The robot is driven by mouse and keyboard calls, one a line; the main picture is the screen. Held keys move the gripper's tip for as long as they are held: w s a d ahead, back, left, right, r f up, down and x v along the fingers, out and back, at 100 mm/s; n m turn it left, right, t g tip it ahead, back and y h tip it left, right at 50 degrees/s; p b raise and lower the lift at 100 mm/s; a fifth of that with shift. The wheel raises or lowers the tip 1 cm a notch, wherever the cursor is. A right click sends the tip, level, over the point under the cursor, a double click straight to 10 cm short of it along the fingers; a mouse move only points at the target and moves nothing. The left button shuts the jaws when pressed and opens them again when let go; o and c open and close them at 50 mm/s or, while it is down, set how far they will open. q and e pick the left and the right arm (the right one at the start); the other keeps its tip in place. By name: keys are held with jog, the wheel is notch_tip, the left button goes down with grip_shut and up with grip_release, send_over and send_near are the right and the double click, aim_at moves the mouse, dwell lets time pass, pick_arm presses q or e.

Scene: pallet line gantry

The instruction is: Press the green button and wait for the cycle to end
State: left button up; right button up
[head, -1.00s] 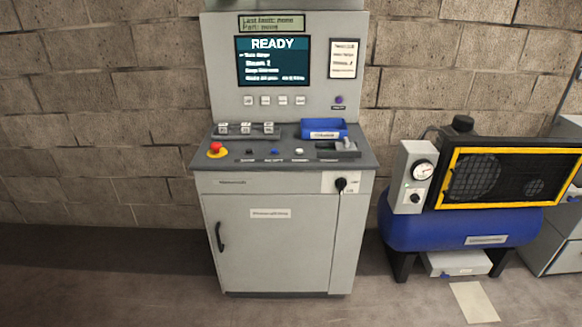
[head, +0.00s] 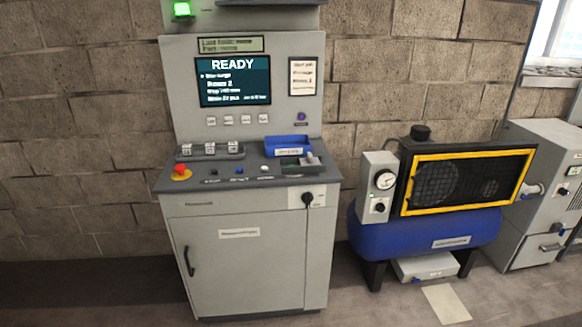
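A grey control console (head: 250,268) stands against the block wall. Its screen (head: 234,82) reads READY. On the sloped desk are a red mushroom button (head: 180,169) on a yellow base, a small dark button (head: 213,171), a blue button (head: 239,170) and a white button (head: 264,168). I cannot make out a green button on the desk. A bright green lit square (head: 182,8) shows above the console's upper left; I cannot tell whether it is a lamp or a button. Neither of my grippers is in view.
A blue tray (head: 288,146) sits at the back right of the desk. A blue-tanked compressor (head: 425,235) with a yellow-framed guard stands to the right. Grey cabinets (head: 545,235) stand farther right. A paper sheet (head: 446,304) lies on the floor. The floor before the console looks clear.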

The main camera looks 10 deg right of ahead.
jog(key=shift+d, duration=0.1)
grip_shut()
